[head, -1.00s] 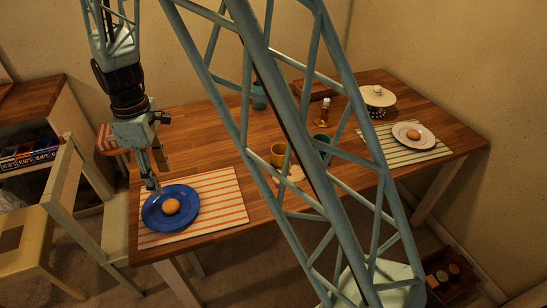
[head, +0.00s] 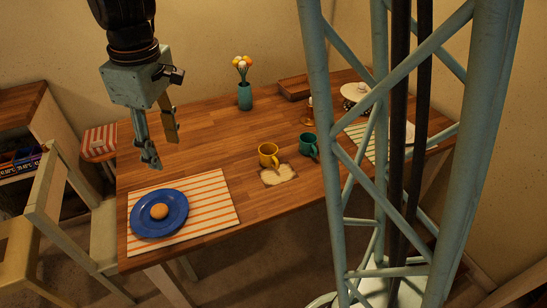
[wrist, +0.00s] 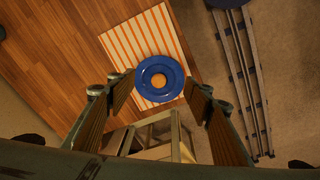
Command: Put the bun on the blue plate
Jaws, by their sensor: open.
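A round golden-brown bun (head: 159,211) lies on the blue plate (head: 172,228), near its middle. The plate rests on an orange-and-white striped placemat (head: 220,204) at the table's near left corner. In the wrist view the bun (wrist: 159,80) and the plate (wrist: 159,97) show between my fingers, some way off. My gripper (head: 162,150) is open and empty, above the table and apart from the plate and bun. My fingers (wrist: 160,100) also frame the plate in the wrist view.
A yellow mug (head: 268,153) and a green mug (head: 308,144) stand mid-table, by a pale cloth (head: 280,176). A vase of flowers (head: 244,95) stands at the back. A chair (head: 70,220) is at the left.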

